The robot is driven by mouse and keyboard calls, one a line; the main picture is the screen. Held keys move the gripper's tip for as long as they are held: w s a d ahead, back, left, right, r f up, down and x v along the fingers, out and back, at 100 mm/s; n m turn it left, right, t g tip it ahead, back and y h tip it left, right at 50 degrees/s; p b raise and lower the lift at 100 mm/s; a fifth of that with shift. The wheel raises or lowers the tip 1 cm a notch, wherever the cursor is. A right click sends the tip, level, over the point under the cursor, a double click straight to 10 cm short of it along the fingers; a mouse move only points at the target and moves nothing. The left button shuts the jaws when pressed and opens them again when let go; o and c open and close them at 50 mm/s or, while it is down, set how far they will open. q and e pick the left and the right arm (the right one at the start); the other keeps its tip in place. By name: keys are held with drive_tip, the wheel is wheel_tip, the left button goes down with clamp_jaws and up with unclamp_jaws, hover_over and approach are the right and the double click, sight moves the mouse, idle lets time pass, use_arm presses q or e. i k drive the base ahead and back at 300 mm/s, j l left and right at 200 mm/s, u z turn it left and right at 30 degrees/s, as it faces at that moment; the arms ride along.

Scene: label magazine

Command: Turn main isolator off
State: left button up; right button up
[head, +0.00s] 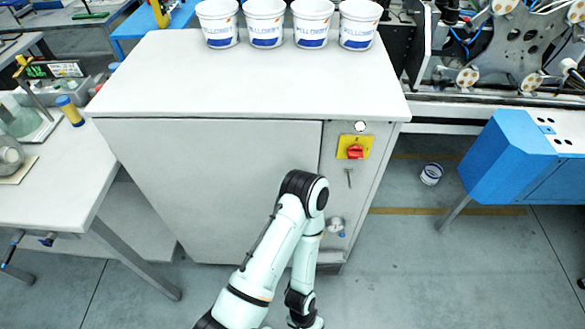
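The main isolator is a red rotary knob (355,152) on a yellow plate (344,142). It sits high on the narrow front panel of a light grey cabinet (220,180), to the right of its large door. The knob's exact angle is too small to tell. One of my arms rises from the bottom, left of centre, and folds back down at a black joint in front of the cabinet, below and left of the isolator. Neither gripper shows; the folded arm runs out of the bottom edge. Nothing touches the knob.
Several white buckets (265,22) line the cabinet top's back edge. A round white button (360,127), a small lever (349,178) and a metal fitting (335,225) are near the isolator. A blue machine part (510,155) stands right, a bench (50,185) left. A cup (431,174) is on the floor.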

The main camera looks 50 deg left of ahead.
sight(355, 152)
drive_tip(key=i+u, duration=0.1)
drive_tip(key=u, duration=0.25)
drive_tip(key=i+l+u, duration=0.1)
drive_tip(key=u, duration=0.25)
drive_tip(key=l+u, duration=0.1)
drive_tip(key=u, duration=1.35)
drive_tip(key=i+l, duration=0.05)
